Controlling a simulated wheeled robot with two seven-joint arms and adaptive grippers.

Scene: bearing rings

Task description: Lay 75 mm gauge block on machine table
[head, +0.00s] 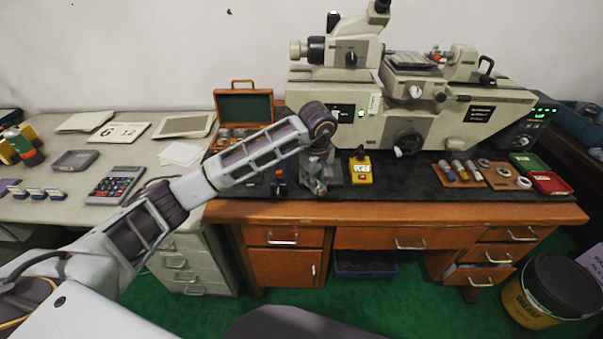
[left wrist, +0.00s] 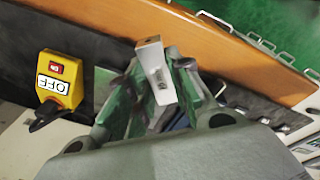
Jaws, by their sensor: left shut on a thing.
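My left gripper (head: 318,178) hangs over the dark mat at the front of the wooden desk, to the left of the yellow switch box. In the left wrist view my left gripper (left wrist: 155,95) is shut on the gauge block (left wrist: 152,68), a pale grey metal block with a small hole, which sticks out past the fingers. The block is too small to make out surely in the head view. The machine table (head: 412,61) is the flat stage on top of the beige measuring machine (head: 440,115), up and to the right of the gripper. My right gripper is not in view.
The yellow switch box (head: 360,168) stands close to my gripper and shows in the left wrist view (left wrist: 60,82). An open wooden case (head: 243,104) stands behind my arm. A wooden tray (head: 460,172) of rings and a red box (head: 551,183) lie at the right.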

